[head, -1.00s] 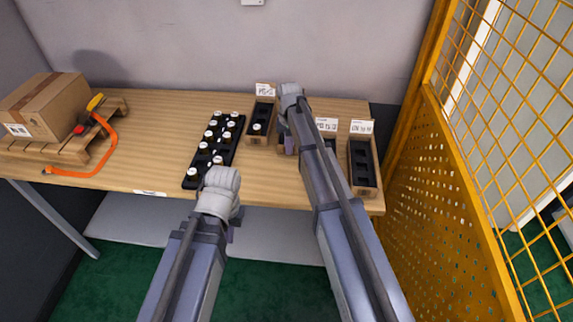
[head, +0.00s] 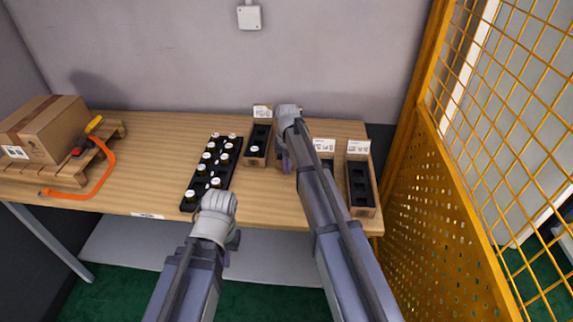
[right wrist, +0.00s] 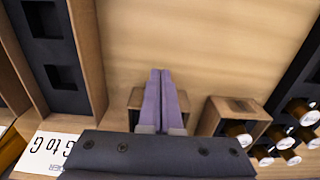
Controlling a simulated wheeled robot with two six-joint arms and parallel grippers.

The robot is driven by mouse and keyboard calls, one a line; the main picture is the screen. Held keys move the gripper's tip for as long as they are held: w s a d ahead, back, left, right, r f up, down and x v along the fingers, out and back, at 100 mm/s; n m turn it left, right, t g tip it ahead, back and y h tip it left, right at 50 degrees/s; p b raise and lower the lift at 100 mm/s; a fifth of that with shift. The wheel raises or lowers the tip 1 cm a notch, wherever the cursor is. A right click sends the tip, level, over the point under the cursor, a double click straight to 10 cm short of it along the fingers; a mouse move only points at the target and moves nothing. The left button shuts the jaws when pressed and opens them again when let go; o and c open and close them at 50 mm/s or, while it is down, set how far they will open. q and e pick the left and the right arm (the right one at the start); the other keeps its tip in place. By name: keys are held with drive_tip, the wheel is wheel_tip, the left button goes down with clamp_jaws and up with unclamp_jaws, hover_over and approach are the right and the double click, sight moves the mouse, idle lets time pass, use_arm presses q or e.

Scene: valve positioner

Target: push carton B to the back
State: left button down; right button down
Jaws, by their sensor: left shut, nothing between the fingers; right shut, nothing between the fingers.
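Several narrow open cartons with white cards stand on the right half of the table; I cannot read which is carton B. One carton (head: 257,154) stands left of my right gripper. Another carton (right wrist: 136,97) shows on both sides of my right fingers in the right wrist view, mostly hidden. My right gripper (head: 286,163) is shut and empty, pointing down at the partly hidden carton; contact is unclear. My left gripper (head: 229,257) is shut and empty near the table's front edge.
A black rack (head: 205,183) of white-capped vials stands left of the cartons. A cardboard box (head: 45,130) sits on a small pallet (head: 70,175) with an orange strap at far left. A yellow mesh fence (head: 440,190) borders the right side. Table between pallet and rack is clear.

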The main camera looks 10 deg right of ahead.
drive_tip(key=shift+s+a+r, duration=0.1)
drive_tip(key=shift+s+a, duration=0.05)
drive_tip(key=shift+s, duration=0.35)
drive_tip(key=shift+s+a+r, duration=0.1)
drive_tip(key=shift+s, duration=0.35)
wheel_tip(320, 180, up, 10)
drive_tip(key=p, duration=1)
drive_tip(key=s+a+n, duration=0.3)
drive_tip(key=s+a, duration=0.3)
drive_tip(key=s, duration=0.8)
drive_tip(key=s+a+f+n+h+b, duration=0.1)
drive_tip(key=s+a+n, duration=0.3)
drive_tip(key=s, duration=1.1)
drive_tip(key=shift+a+f, duration=0.2)
drive_tip(key=shift+a, duration=0.7)
